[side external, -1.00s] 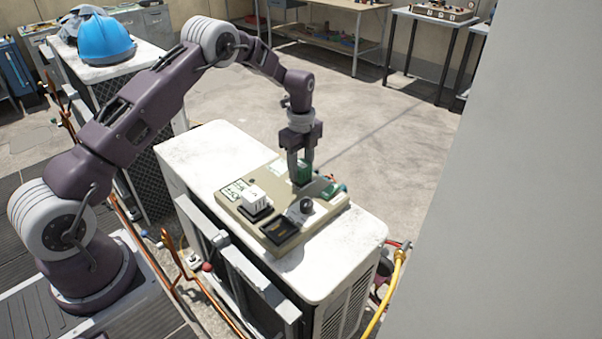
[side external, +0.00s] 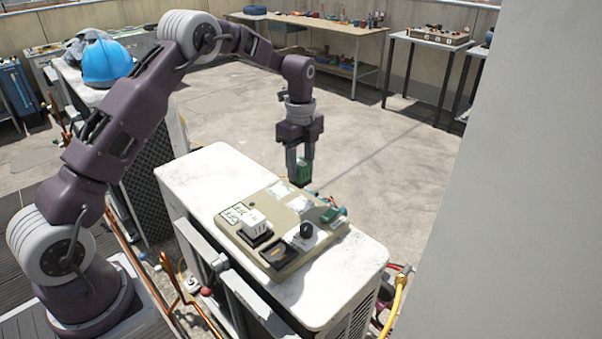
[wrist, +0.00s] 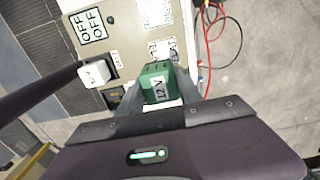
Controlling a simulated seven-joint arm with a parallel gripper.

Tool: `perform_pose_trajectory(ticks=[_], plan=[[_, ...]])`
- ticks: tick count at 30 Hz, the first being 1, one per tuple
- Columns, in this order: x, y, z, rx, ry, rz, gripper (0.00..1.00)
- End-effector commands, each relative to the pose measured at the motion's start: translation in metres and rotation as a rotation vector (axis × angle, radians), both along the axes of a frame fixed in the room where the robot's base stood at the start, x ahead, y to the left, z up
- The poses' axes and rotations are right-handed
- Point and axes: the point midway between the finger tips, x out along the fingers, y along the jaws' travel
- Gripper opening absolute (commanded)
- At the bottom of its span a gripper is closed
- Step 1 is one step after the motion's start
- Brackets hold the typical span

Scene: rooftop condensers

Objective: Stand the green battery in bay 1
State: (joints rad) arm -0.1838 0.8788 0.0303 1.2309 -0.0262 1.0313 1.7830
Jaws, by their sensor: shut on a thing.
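My gripper (side external: 300,172) is shut on the green battery (side external: 303,172) and holds it upright in the air above the far edge of the beige panel (side external: 262,202). In the wrist view the battery (wrist: 156,80) sits between the two fingers, with a white "12 V" label facing up. A white battery (side external: 255,222) stands at the panel's left part in a dark bay; it also shows in the wrist view (wrist: 93,74). A dark, empty-looking recess (side external: 276,253) lies at the panel's front. I cannot read which bay is bay 1.
A black knob (side external: 306,231) stands up from the panel, with a green-teal part (side external: 332,213) at its right edge. The panel lies on a white condenser top (side external: 200,172). Red and black cables (wrist: 212,30) run beside the panel. A blue helmet (side external: 105,63) sits far back.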

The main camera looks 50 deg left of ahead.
Motion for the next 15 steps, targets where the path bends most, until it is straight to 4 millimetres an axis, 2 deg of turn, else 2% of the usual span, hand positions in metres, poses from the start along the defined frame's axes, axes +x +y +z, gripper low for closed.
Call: perform_pose_trajectory(ticks=[6, 9, 12, 15], plan=[[-0.073, -0.048, -0.022, 0.000, 0.003, -0.001, 0.00], [-0.108, -0.064, -0.029, 0.000, 0.001, -0.002, 0.00], [-0.133, -0.073, -0.033, 0.000, -0.001, -0.004, 0.00], [-0.145, -0.078, -0.036, -0.001, -0.001, -0.004, 0.00]])
